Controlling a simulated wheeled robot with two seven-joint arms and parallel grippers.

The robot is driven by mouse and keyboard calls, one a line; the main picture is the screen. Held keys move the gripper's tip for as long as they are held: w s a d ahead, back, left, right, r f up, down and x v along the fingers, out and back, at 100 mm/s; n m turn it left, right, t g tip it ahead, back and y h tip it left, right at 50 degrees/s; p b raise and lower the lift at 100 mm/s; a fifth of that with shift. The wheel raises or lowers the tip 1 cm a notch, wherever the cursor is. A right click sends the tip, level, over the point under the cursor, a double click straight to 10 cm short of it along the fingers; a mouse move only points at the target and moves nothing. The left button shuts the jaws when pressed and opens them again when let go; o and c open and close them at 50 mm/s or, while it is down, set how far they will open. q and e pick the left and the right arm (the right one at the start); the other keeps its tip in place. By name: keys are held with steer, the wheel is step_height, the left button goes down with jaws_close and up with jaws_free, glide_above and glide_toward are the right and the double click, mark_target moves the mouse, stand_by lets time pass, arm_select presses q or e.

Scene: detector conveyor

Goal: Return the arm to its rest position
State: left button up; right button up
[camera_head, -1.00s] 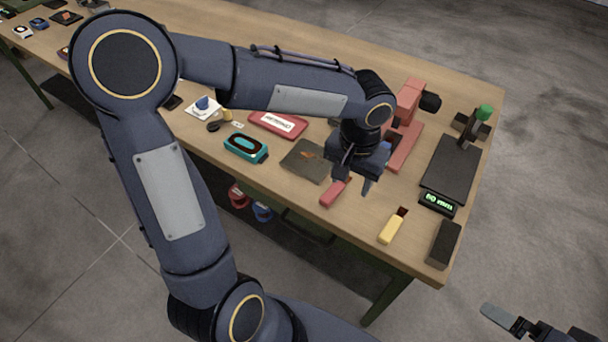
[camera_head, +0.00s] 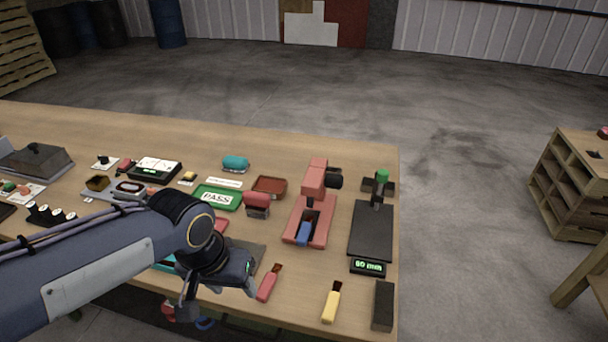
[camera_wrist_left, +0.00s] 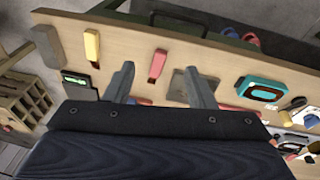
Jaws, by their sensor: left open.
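My left arm comes in from the left in the head view. Its gripper (camera_head: 222,292) is above the front part of the workbench, left of a red-handled brush (camera_head: 269,283). In the left wrist view the two fingers of the left gripper (camera_wrist_left: 160,85) stand wide apart with nothing between them. The red-handled brush (camera_wrist_left: 157,65) lies on the bench beyond the fingers, apart from them. My right gripper is not in either current view.
The bench (camera_head: 300,150) holds a yellow-handled brush (camera_head: 331,303), a dark block (camera_head: 383,305), a black gauge stand (camera_head: 371,230) reading 60 mm, a red vise (camera_head: 311,215) and a green PASS tray (camera_head: 217,197). A wooden rack (camera_head: 570,190) stands right. The floor between is clear.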

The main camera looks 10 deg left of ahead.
arm_select(q)
steer(key=s+n+t+h, duration=0.1)
steer(key=s+t+h, duration=0.1)
steer(key=s, duration=0.5)
steer(key=shift+a+r+t+h, duration=0.2)
steer(key=shift+a+t+h, duration=0.1)
steer(key=shift+t, duration=0.5)
